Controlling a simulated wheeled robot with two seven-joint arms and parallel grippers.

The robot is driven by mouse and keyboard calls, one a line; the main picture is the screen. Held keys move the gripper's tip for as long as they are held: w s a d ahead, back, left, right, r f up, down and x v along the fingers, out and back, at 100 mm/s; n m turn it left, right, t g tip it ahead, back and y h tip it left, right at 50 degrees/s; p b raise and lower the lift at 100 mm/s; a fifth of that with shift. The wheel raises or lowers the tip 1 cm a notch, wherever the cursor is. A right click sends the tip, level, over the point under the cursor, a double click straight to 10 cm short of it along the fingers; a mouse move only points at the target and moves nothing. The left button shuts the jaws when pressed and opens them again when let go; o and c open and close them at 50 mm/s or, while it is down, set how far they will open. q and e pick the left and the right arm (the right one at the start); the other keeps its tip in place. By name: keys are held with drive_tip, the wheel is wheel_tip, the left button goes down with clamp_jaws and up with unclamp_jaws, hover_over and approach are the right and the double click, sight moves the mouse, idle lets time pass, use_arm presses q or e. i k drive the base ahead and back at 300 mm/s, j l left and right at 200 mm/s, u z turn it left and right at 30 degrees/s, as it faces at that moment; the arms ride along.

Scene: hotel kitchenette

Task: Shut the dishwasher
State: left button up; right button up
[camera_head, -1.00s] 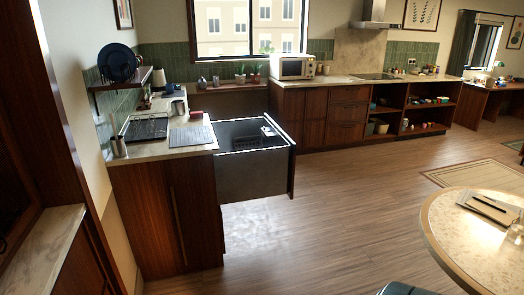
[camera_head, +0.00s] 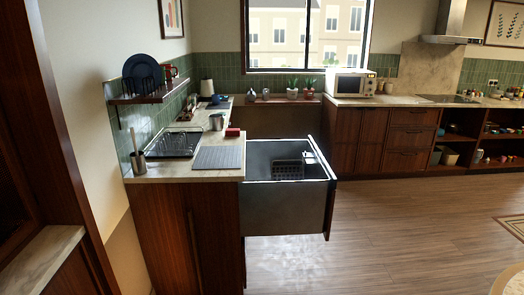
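The dishwasher (camera_head: 284,208) is a drawer type, pulled out to the right from the end of the left counter run. Its open top shows a dark tub with a dark cutlery basket (camera_head: 288,169) inside. A wood front panel (camera_head: 329,207) closes its right end. Neither of my grippers shows in the head view.
The left counter (camera_head: 170,170) holds a dish rack (camera_head: 174,143), a grey mat (camera_head: 218,157) and a utensil cup (camera_head: 138,162). A wall shelf (camera_head: 150,95) hangs above it. Wood floor (camera_head: 380,235) lies clear right of the drawer. A microwave (camera_head: 350,83) stands on the back counter.

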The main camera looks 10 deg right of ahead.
sight(267, 207)
drive_tip(key=i+l+z, duration=0.25)
drive_tip(key=z, duration=0.2)
drive_tip(key=i+l+z, duration=0.4)
drive_tip(key=i, duration=0.6)
drive_tip(key=i+l+u, duration=0.35)
drive_tip(key=i, duration=0.25)
drive_tip(key=i+l+u, duration=0.35)
drive_tip(key=i, duration=0.2)
drive_tip(key=i+l+u, duration=0.1)
drive_tip(key=l, duration=0.25)
drive_tip(key=i+l+u, duration=0.1)
drive_tip(key=l, duration=0.25)
drive_tip(key=i+l+u, duration=0.15)
drive_tip(key=l, duration=0.2)
drive_tip(key=i+l+u, duration=0.1)
drive_tip(key=l, duration=0.25)
